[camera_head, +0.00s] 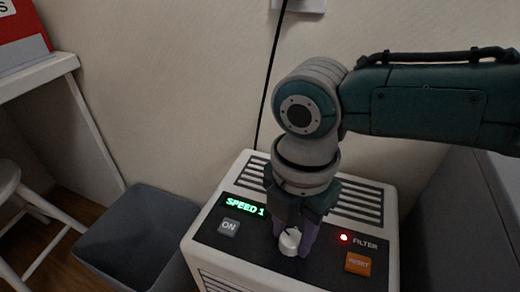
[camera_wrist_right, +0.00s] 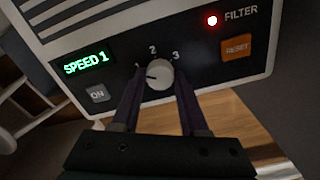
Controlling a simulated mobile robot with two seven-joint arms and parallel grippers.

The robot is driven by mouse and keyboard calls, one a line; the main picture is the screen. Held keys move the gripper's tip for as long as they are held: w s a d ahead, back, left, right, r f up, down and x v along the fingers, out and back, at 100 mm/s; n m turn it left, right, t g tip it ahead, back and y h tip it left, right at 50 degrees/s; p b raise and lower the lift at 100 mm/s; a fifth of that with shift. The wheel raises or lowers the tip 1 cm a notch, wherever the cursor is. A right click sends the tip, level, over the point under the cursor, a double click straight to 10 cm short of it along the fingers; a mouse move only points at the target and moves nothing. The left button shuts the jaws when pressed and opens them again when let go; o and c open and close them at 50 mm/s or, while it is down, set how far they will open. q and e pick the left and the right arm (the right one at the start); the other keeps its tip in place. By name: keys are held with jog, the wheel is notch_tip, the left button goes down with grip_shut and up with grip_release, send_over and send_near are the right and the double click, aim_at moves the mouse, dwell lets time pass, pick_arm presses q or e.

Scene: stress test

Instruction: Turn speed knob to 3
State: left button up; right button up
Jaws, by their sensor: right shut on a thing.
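The white speed knob (camera_head: 290,241) sits on the dark panel of a white machine (camera_head: 215,247). In the right wrist view the knob (camera_wrist_right: 159,74) has marks 1, 2 and 3 around it, and its pointer line is toward the 1. The green display (camera_head: 244,206) reads SPEED 1. My right gripper (camera_head: 292,240) comes down from above and is shut on the knob, with a purple finger on each side. My left gripper is not in view.
A grey ON button (camera_head: 228,227) is left of the knob. An orange RESET button (camera_head: 358,263) and a lit red FILTER light (camera_head: 344,238) are to the right. A grey bin (camera_head: 135,235) stands left of the machine, and a black cable (camera_head: 268,85) runs up the wall.

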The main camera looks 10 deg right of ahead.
grip_shut()
jog(key=m+p, duration=0.2)
jog(key=m, duration=0.2)
jog(key=shift+r+p, duration=0.15)
jog(key=shift+p, duration=0.2)
jog(key=m+p, duration=0.1)
jog(key=m, duration=0.2)
jog(key=shift+m, duration=0.4)
jog(key=m+p, duration=0.1)
jog(key=m, duration=0.2)
jog(key=shift+m+p, duration=0.3)
jog(key=shift+p, duration=0.05)
jog(key=m+p, duration=0.1)
jog(key=m, duration=0.5)
jog(key=m+p, duration=0.1)
jog(key=m, duration=0.5)
jog(key=shift+m, duration=0.3)
